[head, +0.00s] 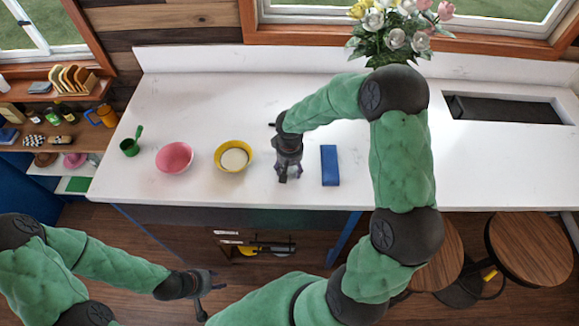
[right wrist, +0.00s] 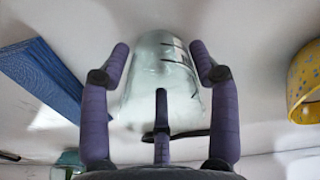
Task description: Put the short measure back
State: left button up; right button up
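A clear glass vessel with dark marks (right wrist: 158,60), which looks like a measure, stands on the white counter in the right wrist view. My right gripper (head: 288,176) is low over the counter, between the yellow bowl and the blue block. In the right wrist view its fingers (right wrist: 160,65) are spread around the glass, open; I cannot tell whether they touch it. In the head view the gripper mostly hides the glass. My left gripper (head: 207,288) is open and empty, low in front of the counter.
Flowers (head: 395,30) stand at the back, with a sink (head: 505,108) at right. Shelves (head: 60,135) stand left; stools (head: 530,248) stand in front.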

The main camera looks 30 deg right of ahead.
jog(key=shift+o, duration=0.6)
jog(key=shift+r, duration=0.1)
jog(key=shift+r, duration=0.25)
jog(key=r, duration=1.1)
jog(key=shift+s+a+r+p, duration=0.2)
jog(key=shift+s+r+p, duration=0.1)
jog(key=shift+r+p, duration=0.05)
